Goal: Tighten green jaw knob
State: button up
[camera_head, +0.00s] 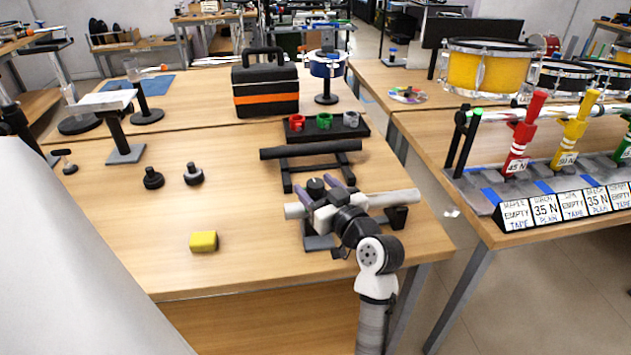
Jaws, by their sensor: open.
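A green clamp-like piece (324,121) sits on a black block (345,132) at the back of the table, between a red piece (296,122) and a grey piece (351,118). I cannot tell a separate knob on it at this size. My gripper (320,186) is at the right front of the table, in front of the block, above a light grey bar (395,199) on a low stand. Its purple-tinted fingers are apart, with a small black knob (316,184) showing between them. Whether they touch it is unclear; my gripper hides part of the bar.
A dark bar (311,149) on a stand lies between my gripper and the block. Two black knobs (153,178) (193,174) and a yellow block (203,241) lie left. A black toolbox (265,85) stands behind. The table's left middle is mostly clear.

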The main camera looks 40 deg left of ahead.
jog(key=shift+w+a, duration=0.15)
jog(key=shift+a, duration=0.25)
jog(key=c, duration=1)
jog(key=shift+m+t+h+p, duration=0.55)
jog(key=shift+m+t, duration=0.25)
jog(key=shift+t, duration=0.4)
jog(key=o, duration=1)
